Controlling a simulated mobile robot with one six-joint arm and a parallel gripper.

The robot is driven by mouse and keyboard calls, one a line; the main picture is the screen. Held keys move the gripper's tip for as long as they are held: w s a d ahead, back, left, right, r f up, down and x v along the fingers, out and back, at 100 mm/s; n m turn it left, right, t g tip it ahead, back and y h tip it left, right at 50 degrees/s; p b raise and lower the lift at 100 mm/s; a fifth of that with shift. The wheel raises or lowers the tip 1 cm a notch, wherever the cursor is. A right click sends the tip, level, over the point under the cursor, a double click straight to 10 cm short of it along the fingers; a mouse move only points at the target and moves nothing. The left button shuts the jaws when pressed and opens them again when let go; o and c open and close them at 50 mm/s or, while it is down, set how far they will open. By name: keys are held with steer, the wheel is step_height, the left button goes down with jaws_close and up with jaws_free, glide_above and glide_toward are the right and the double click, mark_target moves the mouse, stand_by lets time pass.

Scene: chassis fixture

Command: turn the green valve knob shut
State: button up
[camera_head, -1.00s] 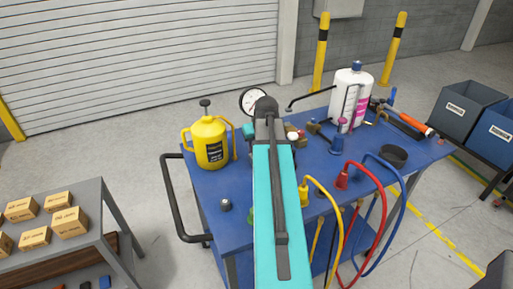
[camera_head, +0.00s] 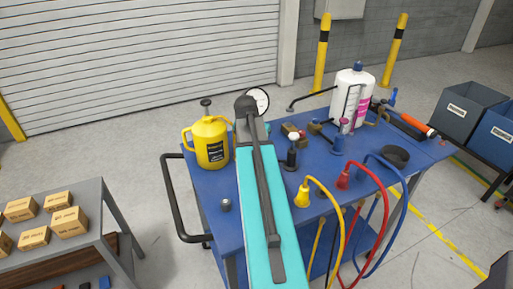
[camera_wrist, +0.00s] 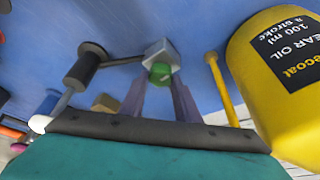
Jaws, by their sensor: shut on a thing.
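The green valve knob (camera_wrist: 161,73) shows in the wrist view, above centre, against a silver block-like fitting (camera_wrist: 160,50) on the blue surface. My gripper (camera_wrist: 160,84) has its two greyish fingers reaching up to the knob, one on each side, and is shut on it. The fingers hide the knob's sides, and its exact turn angle is hard to tell. In the head view my teal arm covers the knob and the gripper.
The yellow oil can (camera_head: 209,143) stands close left of my arm; its spout (camera_wrist: 222,88) is near the fingers. A pressure gauge (camera_head: 258,100) is behind. A black-handled part (camera_wrist: 90,62), yellow hose (camera_head: 330,190) and red hose (camera_head: 380,195) crowd the blue cart (camera_head: 190,175).

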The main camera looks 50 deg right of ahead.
steer(key=shift+w+m, duration=0.1)
steer(key=shift+m, duration=0.4)
steer(key=o, duration=1)
steer(key=shift+o, duration=0.2)
steer(key=shift+r, duration=0.1)
steer(key=b+v, duration=0.3)
steer(key=v, duration=1)
steer(key=shift+a+r, duration=0.2)
steer(key=shift+a, duration=0.15)
